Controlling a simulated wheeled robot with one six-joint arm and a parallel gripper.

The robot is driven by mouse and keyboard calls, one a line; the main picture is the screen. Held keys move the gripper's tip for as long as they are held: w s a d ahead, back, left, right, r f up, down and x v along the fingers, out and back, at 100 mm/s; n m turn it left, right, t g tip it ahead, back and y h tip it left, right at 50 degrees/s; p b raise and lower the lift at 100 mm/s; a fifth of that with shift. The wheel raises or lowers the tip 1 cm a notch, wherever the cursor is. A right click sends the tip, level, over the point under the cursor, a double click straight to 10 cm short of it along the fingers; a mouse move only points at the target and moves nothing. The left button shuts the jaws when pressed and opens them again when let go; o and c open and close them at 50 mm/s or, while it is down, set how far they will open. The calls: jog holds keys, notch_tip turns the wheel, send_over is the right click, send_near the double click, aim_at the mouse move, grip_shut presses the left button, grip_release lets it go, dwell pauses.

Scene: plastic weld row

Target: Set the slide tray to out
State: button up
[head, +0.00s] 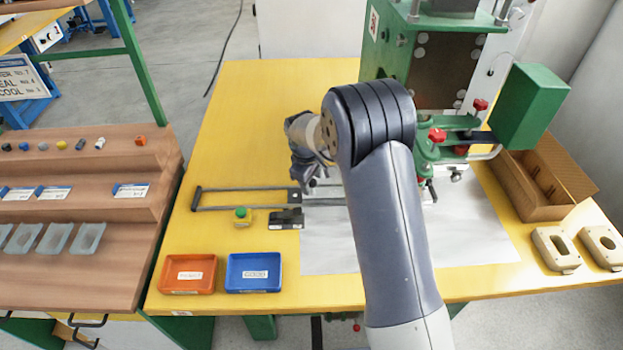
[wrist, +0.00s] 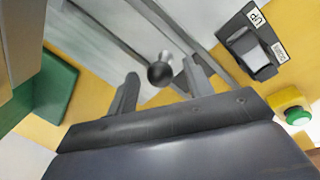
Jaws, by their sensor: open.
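The slide tray's grey rails (head: 240,207) run left to right on the yellow table, left of the green press. Their right part is hidden behind my arm. My gripper (head: 305,175) is low over the right part of the rails. In the wrist view, a round black knob (wrist: 160,73) on a short pale stem shows between the open fingers of my gripper (wrist: 160,78). Grey rails (wrist: 135,38) run diagonally behind it. I cannot tell whether the fingers touch the knob. The tray plate itself is not clearly visible.
A black rocker switch (head: 286,219) and a green button (head: 241,213) sit in front of the rails. An orange tray (head: 188,288) and a blue tray (head: 253,287) lie at the front edge. The green press (head: 395,55) stands behind my arm. A cardboard box (head: 545,205) is at right.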

jog(key=shift+c, duration=0.2)
grip_shut()
dwell(0.4)
